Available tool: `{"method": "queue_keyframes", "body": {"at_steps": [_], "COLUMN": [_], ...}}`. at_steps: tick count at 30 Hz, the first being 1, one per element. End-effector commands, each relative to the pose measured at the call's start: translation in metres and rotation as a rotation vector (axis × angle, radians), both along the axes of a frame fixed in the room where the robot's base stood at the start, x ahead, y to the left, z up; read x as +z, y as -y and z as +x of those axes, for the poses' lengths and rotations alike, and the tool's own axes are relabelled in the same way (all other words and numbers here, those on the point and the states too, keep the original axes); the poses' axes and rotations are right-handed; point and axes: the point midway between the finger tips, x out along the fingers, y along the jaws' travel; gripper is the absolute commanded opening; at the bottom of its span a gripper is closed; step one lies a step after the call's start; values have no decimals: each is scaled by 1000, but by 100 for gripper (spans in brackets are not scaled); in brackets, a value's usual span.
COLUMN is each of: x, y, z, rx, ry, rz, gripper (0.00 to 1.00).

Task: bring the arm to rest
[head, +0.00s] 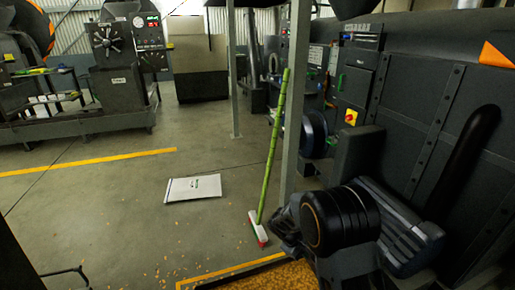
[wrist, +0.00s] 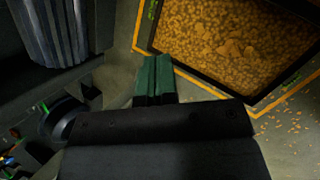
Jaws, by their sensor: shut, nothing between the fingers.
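My arm (head: 340,218) is folded at the lower right of the head view, with dark rounded joints and an orange ring. In the wrist view my gripper (wrist: 154,78) points away from the camera, with its two green fingers together and nothing between them. The fingers are close to the near left corner of a dark-rimmed tray (wrist: 207,82) in the picture. I cannot tell their height above the floor. I cannot make out the gripper fingers in the head view.
The tray holds brown-orange crumbs, and more are scattered on the floor. A broom with a green handle (head: 274,150) leans by a grey post (head: 297,95). A white sack (head: 193,188) lies flat on open floor. A dark machine (head: 440,130) stands close on the right.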

Motion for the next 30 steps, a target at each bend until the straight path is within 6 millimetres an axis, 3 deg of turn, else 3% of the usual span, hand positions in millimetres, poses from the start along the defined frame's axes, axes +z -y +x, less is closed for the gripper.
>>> {"method": "queue_keyframes", "body": {"at_steps": [1, 3, 9, 15, 21, 24, 30], "x": [46, 86, 191, 279, 340, 359, 379], "y": [4, 7, 14, 15, 12, 9, 5], "z": [-6, -17, -57, -102, -143, -158, -175], "rx": [-49, -113, -290, -445, -564, -604, -650], "ry": [35, 72, 179, 284, 374, 407, 446], "rz": [30, 73, 205, 350, 485, 538, 606], "gripper": [0, 0, 0, 0, 0, 0, 0]}}
